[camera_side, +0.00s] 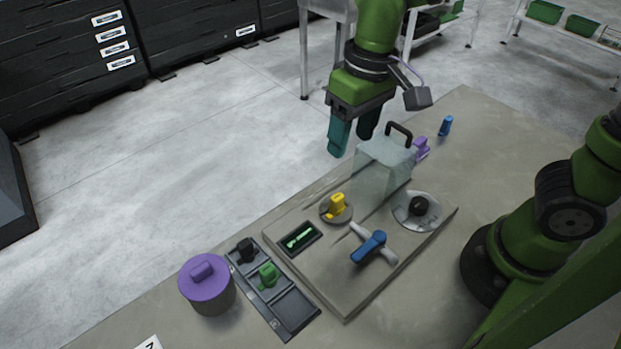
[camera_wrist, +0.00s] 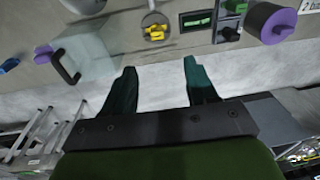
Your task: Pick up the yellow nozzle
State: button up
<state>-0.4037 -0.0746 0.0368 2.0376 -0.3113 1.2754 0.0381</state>
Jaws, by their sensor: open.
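The yellow nozzle (camera_side: 337,203) stands on a round grey disc on the flat panel, near the panel's back edge in the side view. It also shows in the wrist view (camera_wrist: 155,32), above the gap between the fingers. My gripper (camera_side: 352,142) is open and empty, with its two dark teal fingers pointing down behind the clear box. In the wrist view my gripper (camera_wrist: 158,68) has its fingers spread apart with bare floor between them. The fingers are apart from the nozzle.
A clear box (camera_side: 382,165) with a black handle stands right of the nozzle. A blue-handled valve (camera_side: 370,246), a black knob (camera_side: 418,206) and a green display (camera_side: 299,238) share the panel. A tray (camera_side: 290,312) and purple-lidded pot (camera_side: 206,284) stand left. A blue object (camera_side: 445,126) lies far right.

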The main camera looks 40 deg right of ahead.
jog(key=a, duration=0.1)
send_over(337, 197)
jog(key=shift+g+h, duration=0.4)
jog(key=f, duration=1)
jog(key=shift+s+d+f, duration=0.1)
jog(key=shift+s+f, duration=0.15)
jog(key=shift+s, duration=0.15)
jog(key=f, duration=0.5)
jog(key=shift+w+f, duration=0.3)
jog(key=shift+w, duration=0.1)
grip_shut()
